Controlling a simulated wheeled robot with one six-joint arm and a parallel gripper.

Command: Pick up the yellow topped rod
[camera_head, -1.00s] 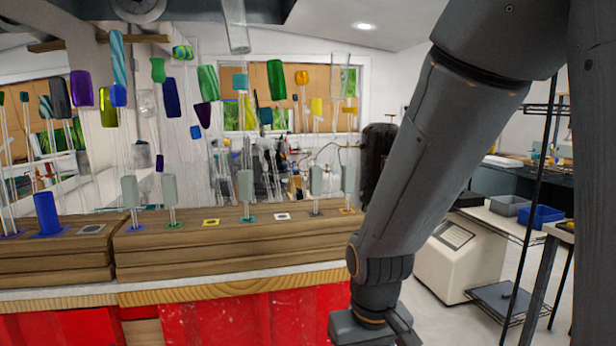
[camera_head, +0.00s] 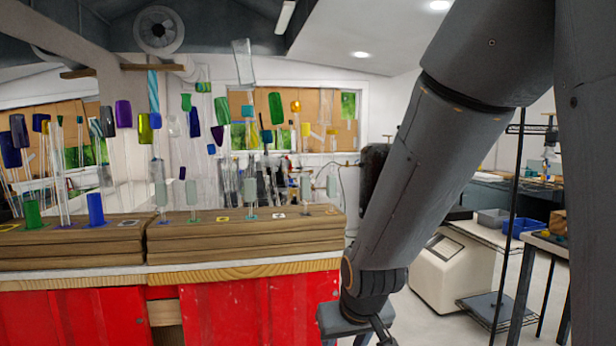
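Several coloured tops on clear rods show behind the wooden blocks. An olive-yellow top (camera_head: 145,128) is at the left, and a small yellow top (camera_head: 306,129) is farther right, before the window wall. I cannot tell which is the task's rod. The wooden block (camera_head: 240,243) holds several grey-green topped rods (camera_head: 250,190) upright, and has a yellow-marked square (camera_head: 223,219) with no rod in it. My gripper (camera_head: 383,336) is mostly cut off at the bottom edge, below my wrist and apart from the rods. Its fingers are not clear.
A second wooden block (camera_head: 70,252) at the left carries a green cylinder (camera_head: 32,213) and a blue cylinder (camera_head: 96,208). Both blocks stand on a counter with a red front (camera_head: 240,315). A white machine (camera_head: 452,275) and a shelf rack with a blue bin (camera_head: 525,228) are at the right.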

